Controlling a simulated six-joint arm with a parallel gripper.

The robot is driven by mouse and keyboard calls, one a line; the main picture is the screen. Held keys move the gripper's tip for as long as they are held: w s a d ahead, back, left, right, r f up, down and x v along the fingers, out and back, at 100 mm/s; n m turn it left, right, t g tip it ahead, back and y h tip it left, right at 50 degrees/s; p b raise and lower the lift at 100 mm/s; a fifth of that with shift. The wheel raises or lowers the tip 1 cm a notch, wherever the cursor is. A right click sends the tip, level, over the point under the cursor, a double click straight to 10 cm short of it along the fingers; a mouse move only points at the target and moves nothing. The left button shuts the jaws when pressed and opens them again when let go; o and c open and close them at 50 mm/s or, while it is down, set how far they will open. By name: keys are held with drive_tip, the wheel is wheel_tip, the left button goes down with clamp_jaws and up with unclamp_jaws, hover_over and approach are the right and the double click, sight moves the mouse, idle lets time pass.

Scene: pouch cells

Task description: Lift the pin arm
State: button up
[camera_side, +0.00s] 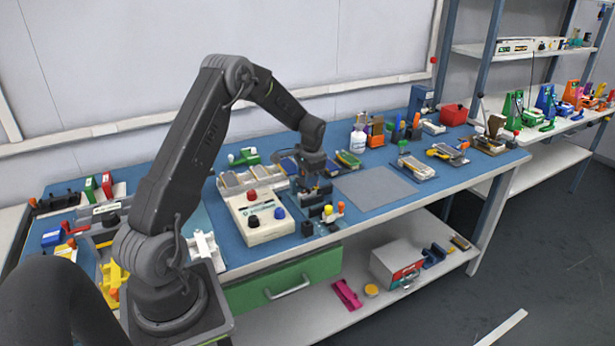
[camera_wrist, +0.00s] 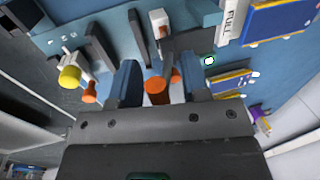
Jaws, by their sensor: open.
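My gripper (camera_wrist: 160,66) is open, with its two blue-grey fingers apart in the wrist view. An orange knob (camera_wrist: 155,91) shows between the fingers; I cannot tell whether either finger touches it. A dark bar runs up from near it towards a white block with an orange tip (camera_wrist: 158,22). I cannot tell for sure which part is the pin arm. Left of the fingers is a white bracket with a yellow knob (camera_wrist: 69,77) and an orange knob (camera_wrist: 90,94). In the side view, my gripper (camera_side: 317,200) is low over this small fixture, whose yellow knob (camera_side: 340,206) shows beside it.
A white control box (camera_side: 262,217) with red, black and blue buttons stands left of my gripper. A grey mat (camera_side: 372,188) lies clear to the right. Blue and yellow pouch-like pieces (camera_wrist: 278,20) lie right of the fingers. The bench's front edge is close.

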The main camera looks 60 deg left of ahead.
sight(301, 181)
drive_tip(key=c, duration=0.7)
drive_tip(key=shift+d, duration=0.1)
clamp_jaws()
drive_tip(key=a+h, duration=0.1)
drive_tip(key=h, duration=0.1)
drive_tip(key=a+r+h, duration=0.1)
drive_tip(key=shift+r+h, duration=0.25)
drive_tip(key=shift+h, duration=0.15)
drive_tip(key=a+h, duration=0.1)
drive_tip(key=h, duration=0.1)
drive_tip(key=a+r+h, duration=0.1)
drive_tip(key=a+h, duration=0.1)
drive_tip(key=shift+w+a+r, duration=0.1)
drive_tip(key=shift+r, duration=0.1)
drive_tip(key=shift+a, duration=2.35)
drive_tip(key=shift+s+a, duration=0.15)
drive_tip(key=shift+s, duration=0.05)
